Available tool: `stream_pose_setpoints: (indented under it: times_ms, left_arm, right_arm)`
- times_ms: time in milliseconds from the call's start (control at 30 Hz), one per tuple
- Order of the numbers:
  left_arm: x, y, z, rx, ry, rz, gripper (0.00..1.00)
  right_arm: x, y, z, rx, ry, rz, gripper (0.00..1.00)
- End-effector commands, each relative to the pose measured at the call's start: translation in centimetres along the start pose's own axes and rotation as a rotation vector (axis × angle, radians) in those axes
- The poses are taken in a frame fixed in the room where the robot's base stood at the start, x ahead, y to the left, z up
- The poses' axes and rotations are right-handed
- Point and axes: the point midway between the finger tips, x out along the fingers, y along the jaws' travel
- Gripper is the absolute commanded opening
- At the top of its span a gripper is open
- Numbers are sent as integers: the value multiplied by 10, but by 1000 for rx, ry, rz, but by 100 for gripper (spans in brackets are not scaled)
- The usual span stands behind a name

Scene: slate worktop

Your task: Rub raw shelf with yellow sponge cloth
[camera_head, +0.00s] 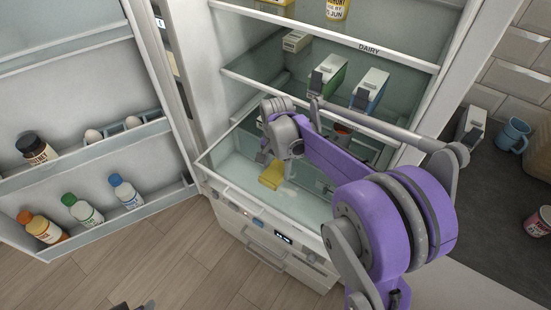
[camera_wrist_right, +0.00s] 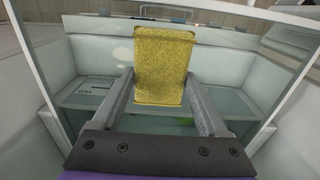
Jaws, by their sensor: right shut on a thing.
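The yellow sponge cloth (camera_head: 271,176) is in my right gripper (camera_head: 278,158), which is shut on it, inside the open fridge. In the right wrist view the sponge cloth (camera_wrist_right: 164,62) stands out past the two fingers as a rough yellow block. It is over the lowest glass shelf (camera_head: 310,207) in view; I cannot tell whether it touches. A faint pale patch (camera_head: 289,190) shows on that shelf beside the sponge. No label reading "raw" is legible. A small dark piece at the bottom edge of the head view may be part of my left gripper.
Above, a shelf labelled DAIRY (camera_head: 369,48) and a shelf with green (camera_head: 328,77) and blue (camera_head: 369,90) cartons leave little height. The open door (camera_head: 90,152) at left holds bottles and eggs.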

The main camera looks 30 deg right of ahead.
Motion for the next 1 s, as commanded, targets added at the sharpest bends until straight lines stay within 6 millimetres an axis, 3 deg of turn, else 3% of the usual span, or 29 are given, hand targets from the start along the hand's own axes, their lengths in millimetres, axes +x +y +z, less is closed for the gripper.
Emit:
stream_pose_setpoints:
  times_ms: [333, 1000]
  left_arm:
    - [-18, 0, -16, 0, 12, 0, 50]
    - [-20, 0, -17, 0, 13, 0, 50]
  right_arm:
    - [-32, -2, -7, -5, 0, 0, 32]
    - [-33, -3, -9, -7, 0, 0, 32]
